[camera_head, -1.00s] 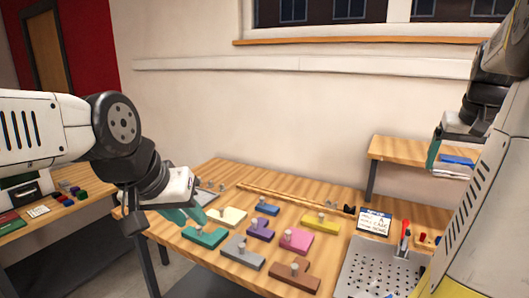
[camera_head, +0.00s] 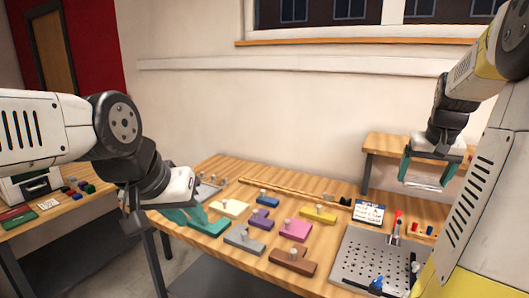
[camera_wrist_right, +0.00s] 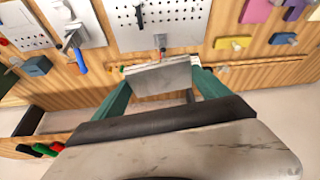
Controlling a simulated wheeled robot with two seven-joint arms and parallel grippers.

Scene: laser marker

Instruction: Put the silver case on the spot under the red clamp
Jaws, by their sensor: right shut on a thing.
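My right gripper (camera_head: 431,180) is shut on the silver case (camera_head: 428,177) and holds it in the air, beyond and above the perforated plate (camera_head: 362,250). In the right wrist view the case (camera_wrist_right: 163,77) is a flat grey slab between the teal fingers. The red clamp (camera_head: 397,220) stands upright at the plate's far edge; only its red tip (camera_wrist_right: 162,39) shows past the case in the wrist view. The spot under it is too small to make out. My left gripper (camera_head: 190,214) is low over the table's left end; its finger gap is unclear.
Colored blocks with knobs, such as a pink block (camera_head: 292,231) and a brown block (camera_head: 291,262), fill the middle of the table.

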